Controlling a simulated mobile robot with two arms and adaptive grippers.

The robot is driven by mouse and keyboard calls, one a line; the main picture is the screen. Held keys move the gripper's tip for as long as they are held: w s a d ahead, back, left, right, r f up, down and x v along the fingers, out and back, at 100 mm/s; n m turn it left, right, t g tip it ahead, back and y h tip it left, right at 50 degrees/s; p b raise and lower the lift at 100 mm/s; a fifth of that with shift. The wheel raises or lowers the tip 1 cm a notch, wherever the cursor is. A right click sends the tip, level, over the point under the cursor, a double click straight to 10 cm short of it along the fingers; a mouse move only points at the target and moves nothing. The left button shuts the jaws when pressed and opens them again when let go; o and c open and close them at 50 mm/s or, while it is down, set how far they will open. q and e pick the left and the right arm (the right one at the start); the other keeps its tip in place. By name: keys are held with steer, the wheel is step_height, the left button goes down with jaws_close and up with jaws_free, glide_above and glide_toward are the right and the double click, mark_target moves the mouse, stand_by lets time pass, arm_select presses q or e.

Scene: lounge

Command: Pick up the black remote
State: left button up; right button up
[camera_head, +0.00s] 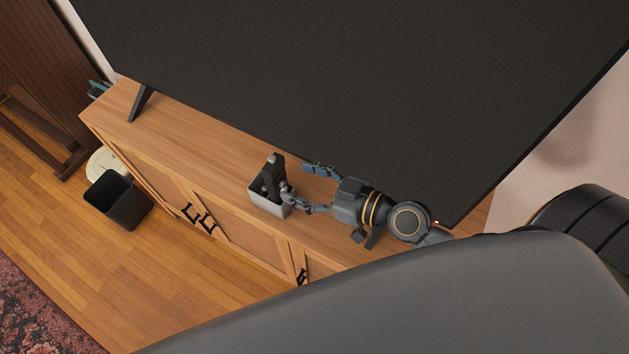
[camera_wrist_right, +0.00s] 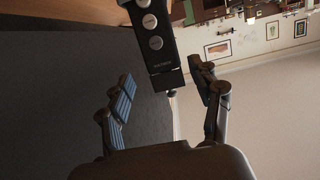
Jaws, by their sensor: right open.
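The black remote (camera_head: 273,173) stands upright, slightly tilted, in a small grey box (camera_head: 267,206) on the wooden cabinet. In the right wrist view the remote (camera_wrist_right: 155,45) shows round silver buttons, and its near end lies across the gap between my fingers. My right gripper (camera_head: 296,181) is open, just right of the remote in the head view, with one finger above and one close to the box. Its fingers also show spread in the right wrist view (camera_wrist_right: 163,72). I see no clear contact with the remote. My left gripper is out of view.
A large dark TV screen (camera_head: 340,75) stands on the cabinet (camera_head: 205,148), close behind the box and my right gripper. The cabinet top left of the box is clear up to the TV's foot (camera_head: 141,103). A black bin (camera_head: 118,201) stands on the floor.

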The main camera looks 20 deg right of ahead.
mark_target(280, 176)
steer(key=x, duration=0.2)
steer(key=shift+w+a, duration=0.2)
steer(key=shift+a, duration=0.1)
steer(key=shift+w+a+f, duration=0.2)
steer(key=shift+w+a, duration=0.1)
steer(key=shift+w, duration=0.2)
steer(key=shift+w+a+f, duration=0.1)
steer(key=shift+w+a, duration=0.1)
steer(key=shift+w, duration=0.05)
steer(key=shift+a, duration=0.1)
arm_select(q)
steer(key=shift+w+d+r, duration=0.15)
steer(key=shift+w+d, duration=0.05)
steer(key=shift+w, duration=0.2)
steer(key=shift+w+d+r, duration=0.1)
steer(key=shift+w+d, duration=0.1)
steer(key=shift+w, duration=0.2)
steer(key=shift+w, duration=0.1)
